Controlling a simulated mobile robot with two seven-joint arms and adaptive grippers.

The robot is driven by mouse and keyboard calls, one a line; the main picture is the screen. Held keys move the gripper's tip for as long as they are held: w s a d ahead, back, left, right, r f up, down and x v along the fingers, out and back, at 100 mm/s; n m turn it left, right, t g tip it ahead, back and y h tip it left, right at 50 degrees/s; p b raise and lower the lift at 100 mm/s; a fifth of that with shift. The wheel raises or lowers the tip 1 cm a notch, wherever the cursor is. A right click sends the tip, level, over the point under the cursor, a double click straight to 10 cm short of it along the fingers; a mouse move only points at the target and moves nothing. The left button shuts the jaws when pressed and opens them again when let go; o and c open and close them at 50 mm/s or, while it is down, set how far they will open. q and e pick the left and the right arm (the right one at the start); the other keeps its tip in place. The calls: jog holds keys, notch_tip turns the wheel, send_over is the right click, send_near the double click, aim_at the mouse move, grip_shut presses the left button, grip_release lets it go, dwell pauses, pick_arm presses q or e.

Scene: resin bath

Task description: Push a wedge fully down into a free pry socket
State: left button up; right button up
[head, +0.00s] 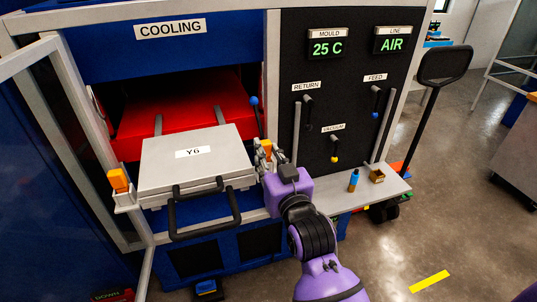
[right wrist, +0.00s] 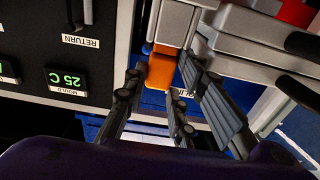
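A grey mould labelled Y6 (head: 200,165) lies at the front of the cooling bay. One orange wedge (head: 118,181) stands upright in a pale bracket (head: 125,200) at the mould's left corner. A second orange wedge (head: 266,147) is at the mould's right side, partly hidden by my right gripper (head: 272,156). In the right wrist view this wedge (right wrist: 161,70) lies between the spread fingers of my right gripper (right wrist: 160,82). A gap shows on its left; contact on its right is unclear. My left gripper is out of view.
A black handle (head: 205,212) juts from the mould's front. The dark control panel (head: 340,90) with levers stands close to the right of the wedge.

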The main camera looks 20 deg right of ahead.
jog(key=o, duration=0.5)
jog(key=shift+f, duration=0.35)
jog(key=shift+f, duration=0.1)
jog(key=shift+s+f, duration=0.1)
jog(key=shift+s, duration=0.35)
jog(key=s, duration=0.7)
jog(key=s+r, duration=0.1)
jog(key=s, duration=0.3)
jog(key=shift+s+d, duration=0.1)
jog(key=shift+d, duration=0.25)
